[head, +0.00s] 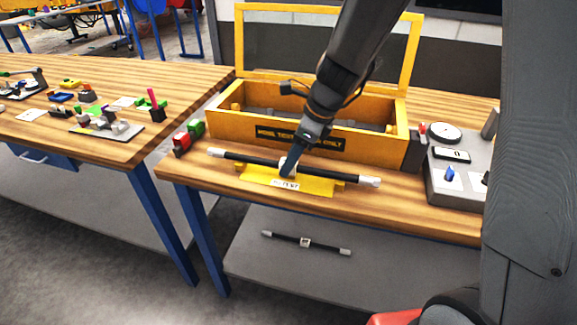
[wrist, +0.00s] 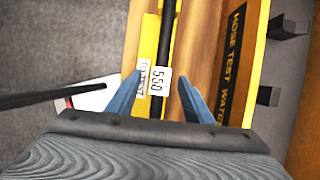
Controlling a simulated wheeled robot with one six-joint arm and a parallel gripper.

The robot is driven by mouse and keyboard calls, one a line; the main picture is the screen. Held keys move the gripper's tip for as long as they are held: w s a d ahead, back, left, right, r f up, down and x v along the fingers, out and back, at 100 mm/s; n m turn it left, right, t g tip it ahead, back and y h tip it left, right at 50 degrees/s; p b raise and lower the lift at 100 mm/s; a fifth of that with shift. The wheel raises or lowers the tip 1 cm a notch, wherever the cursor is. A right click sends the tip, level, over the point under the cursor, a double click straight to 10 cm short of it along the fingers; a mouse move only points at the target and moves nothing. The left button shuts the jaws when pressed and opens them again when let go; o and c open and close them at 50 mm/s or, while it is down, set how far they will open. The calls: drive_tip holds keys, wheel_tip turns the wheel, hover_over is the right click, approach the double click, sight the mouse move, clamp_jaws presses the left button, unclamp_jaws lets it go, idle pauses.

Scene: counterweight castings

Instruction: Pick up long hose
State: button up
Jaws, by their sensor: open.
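A long black hose (head: 255,160) with white end fittings lies across a yellow holder (head: 320,187) at the front of the wooden bench. A white tag reading 550 is on its middle, in the wrist view (wrist: 159,79). My gripper (head: 289,165) is over the middle of this hose. In the wrist view its two blue fingers (wrist: 157,88) are open, one on each side of the hose and tag, with gaps between; contact cannot be told. A shorter-looking black hose (head: 280,237) with light ends and a middle tag lies on the grey shelf below.
A yellow open-lidded test box (head: 225,125) stands just behind the hose. A grey panel with a dial (head: 445,170) is at the right, and red and green blocks (head: 189,138) are at the left. Another bench (head: 120,150) with small parts stands further left.

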drive_tip(key=c, duration=1.1)
